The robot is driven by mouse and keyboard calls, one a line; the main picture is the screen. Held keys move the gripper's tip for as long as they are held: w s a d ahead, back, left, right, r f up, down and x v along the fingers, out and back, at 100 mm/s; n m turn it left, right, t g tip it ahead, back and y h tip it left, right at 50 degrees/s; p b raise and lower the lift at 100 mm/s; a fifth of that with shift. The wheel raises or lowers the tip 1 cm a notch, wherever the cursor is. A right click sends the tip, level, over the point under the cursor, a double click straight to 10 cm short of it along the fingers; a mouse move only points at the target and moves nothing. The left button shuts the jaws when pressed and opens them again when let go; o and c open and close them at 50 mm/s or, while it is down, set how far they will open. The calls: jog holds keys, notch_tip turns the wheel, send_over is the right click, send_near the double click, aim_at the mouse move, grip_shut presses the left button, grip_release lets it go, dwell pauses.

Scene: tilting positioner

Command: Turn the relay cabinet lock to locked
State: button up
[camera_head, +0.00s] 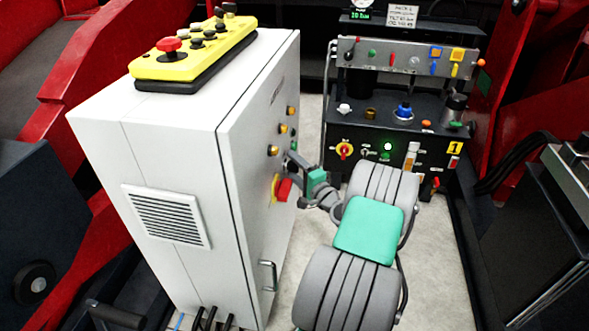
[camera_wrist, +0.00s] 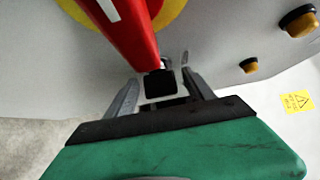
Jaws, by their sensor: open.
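The white relay cabinet (camera_head: 175,150) stands left of centre in the head view. Its door carries a red rotary handle on a yellow disc (camera_head: 282,188), which is large in the wrist view (camera_wrist: 130,35). My gripper (camera_head: 291,158) is at the door, just above this handle. In the wrist view my gripper (camera_wrist: 160,88) is open, its two grey fingers apart. Between them shows a small black square part in a pale surround (camera_wrist: 160,84), close to the red handle's end. I cannot tell for certain whether it is the lock, or whether the fingers touch it.
Amber lamps (camera_head: 273,150) line the door beside my gripper. A metal door handle (camera_head: 267,276) sits low. A yellow control box (camera_head: 195,55) lies on the cabinet top. A black control panel (camera_head: 390,130) stands behind my arm; red frames flank the space.

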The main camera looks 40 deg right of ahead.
grip_shut()
dwell(0.7)
